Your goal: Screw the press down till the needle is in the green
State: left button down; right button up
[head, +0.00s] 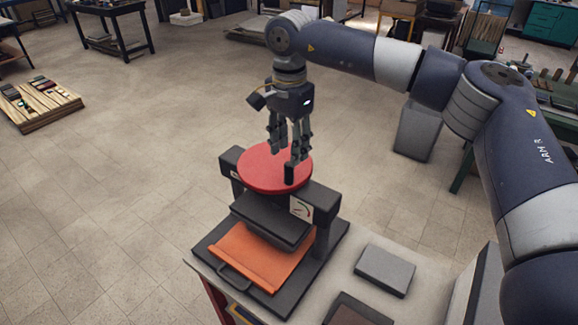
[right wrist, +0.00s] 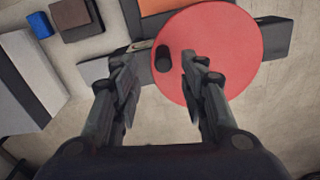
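The press has a round red wheel (head: 262,166) on top with an upright black knob (head: 290,174) near its front right edge. Under it is a dark pressing plate (head: 270,222) above an orange cover (head: 255,258) on the black base (head: 207,252). My right gripper (head: 289,148) points down over the wheel, fingers apart. In the right wrist view the knob (right wrist: 163,58) shows between the fingertips (right wrist: 160,72), with gaps on both sides. My left gripper is out of view.
The press stands on a pale bench (head: 340,285). To its right lie a grey block (head: 384,270) and a dark brown block (head: 357,311). A blue piece (right wrist: 39,24) shows in the right wrist view.

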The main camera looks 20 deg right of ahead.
aim_at(289, 170)
notch_tip(289, 170, down, 4)
jog(key=shift+w+d+r+p, duration=0.1)
jog(key=shift+w+r+p, duration=0.05)
jog(key=shift+p, duration=0.35)
jog(key=f, duration=0.2)
jog(key=f+p, duration=0.1)
jog(key=f, duration=0.1)
jog(key=shift+w, duration=0.2)
jog(key=shift+f, duration=0.1)
jog(key=shift+c, duration=1.1)
grip_shut()
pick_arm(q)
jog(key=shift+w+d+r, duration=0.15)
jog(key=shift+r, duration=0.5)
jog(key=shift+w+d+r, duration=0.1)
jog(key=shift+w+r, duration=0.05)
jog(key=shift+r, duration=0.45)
